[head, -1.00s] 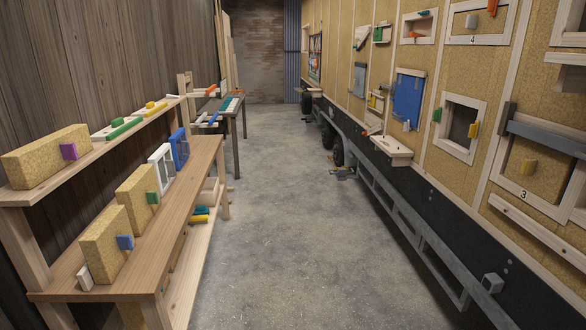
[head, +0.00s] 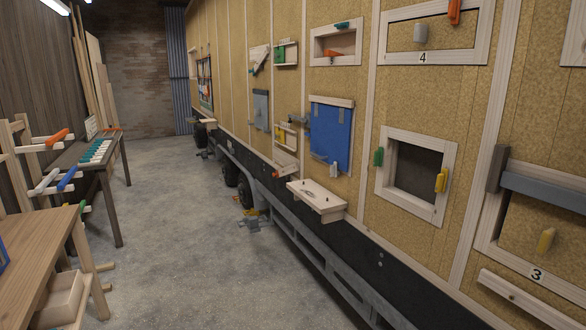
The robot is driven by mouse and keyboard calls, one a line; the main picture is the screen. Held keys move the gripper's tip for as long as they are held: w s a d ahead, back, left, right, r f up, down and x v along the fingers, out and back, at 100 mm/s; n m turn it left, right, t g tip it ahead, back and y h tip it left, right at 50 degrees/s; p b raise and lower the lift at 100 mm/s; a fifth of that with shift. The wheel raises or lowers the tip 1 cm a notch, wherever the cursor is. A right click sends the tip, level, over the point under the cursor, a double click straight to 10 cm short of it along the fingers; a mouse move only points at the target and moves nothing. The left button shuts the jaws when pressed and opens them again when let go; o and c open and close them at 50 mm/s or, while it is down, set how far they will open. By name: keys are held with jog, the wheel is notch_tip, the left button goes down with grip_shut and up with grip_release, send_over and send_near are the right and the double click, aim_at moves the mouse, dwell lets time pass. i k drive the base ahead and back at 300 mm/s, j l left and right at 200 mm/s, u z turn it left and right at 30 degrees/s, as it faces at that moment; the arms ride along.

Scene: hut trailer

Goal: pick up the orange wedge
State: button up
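An orange piece (head: 333,55), wedge-like in shape, lies on the floor of a pale-framed wall niche (head: 314,48) at the upper middle right. A small green piece (head: 342,25) sits at the niche's top edge.
The concrete aisle (head: 200,230) is clear in the middle. A wooden bench (head: 40,245) and a dark table (head: 95,155) line the left. A small shelf (head: 315,202) juts from the trailer wall, and a blue board (head: 330,135) hangs above it.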

aim_at(327, 52)
jog(key=i+j+z, duration=0.1)
jog(key=i+z, duration=0.15)
jog(key=i, duration=0.6)
jog(key=i+j+u, duration=0.15)
jog(key=i, duration=0.8)
